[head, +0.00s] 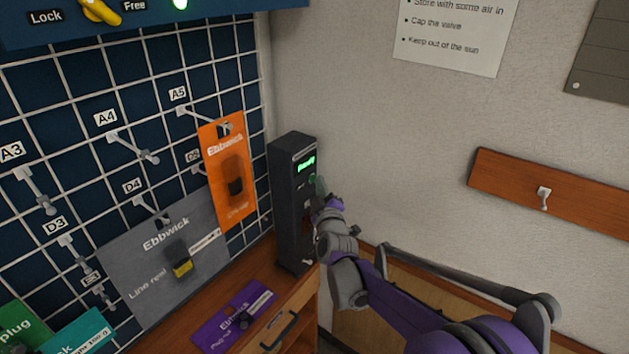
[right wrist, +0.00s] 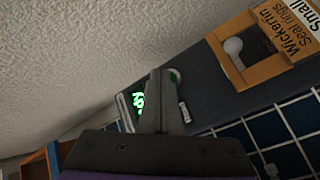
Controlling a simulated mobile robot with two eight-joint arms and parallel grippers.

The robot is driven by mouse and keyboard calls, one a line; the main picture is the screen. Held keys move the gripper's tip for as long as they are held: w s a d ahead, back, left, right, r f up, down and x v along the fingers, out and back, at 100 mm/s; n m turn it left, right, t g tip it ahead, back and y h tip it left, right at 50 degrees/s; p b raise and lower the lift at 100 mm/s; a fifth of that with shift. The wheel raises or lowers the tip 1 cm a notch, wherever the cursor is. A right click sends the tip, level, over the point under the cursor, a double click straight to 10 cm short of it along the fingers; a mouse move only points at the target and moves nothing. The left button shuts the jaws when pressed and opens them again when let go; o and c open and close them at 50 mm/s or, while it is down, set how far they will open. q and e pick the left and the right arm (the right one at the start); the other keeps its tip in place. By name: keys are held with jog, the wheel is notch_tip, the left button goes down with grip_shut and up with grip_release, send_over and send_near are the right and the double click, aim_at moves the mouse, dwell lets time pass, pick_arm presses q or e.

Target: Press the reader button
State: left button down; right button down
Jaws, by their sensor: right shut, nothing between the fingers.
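The reader is a tall dark box (head: 291,215) standing in the corner at the end of the pegboard. My right gripper (head: 321,190) is shut and empty, close to the reader's front by the button. In the right wrist view the shut fingers (right wrist: 162,88) point at the reader (right wrist: 212,100), partly covering the display (right wrist: 138,101) and the button (right wrist: 174,76). I cannot tell whether the fingertips touch the button. My left gripper is not in view.
A grid panel (head: 60,130) with hooks holds an orange card (head: 231,185) and a grey card (head: 150,265). A purple card (head: 232,315) lies on the wooden counter. A wooden rail with a hook (head: 500,178) is on the right wall. An orange-brown package (right wrist: 290,70) shows in the wrist view.

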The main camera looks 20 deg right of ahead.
jog(key=shift+w+a, duration=0.15)
jog(key=shift+w, duration=0.05)
dwell(0.5)
jog(key=shift+s+d, duration=0.5)
jog(key=shift+s, duration=0.25)
jog(key=s+d, duration=0.1)
jog(key=s, duration=0.1)
jog(key=s+d+p, duration=0.1)
jog(key=s+d, duration=0.1)
dwell(0.4)
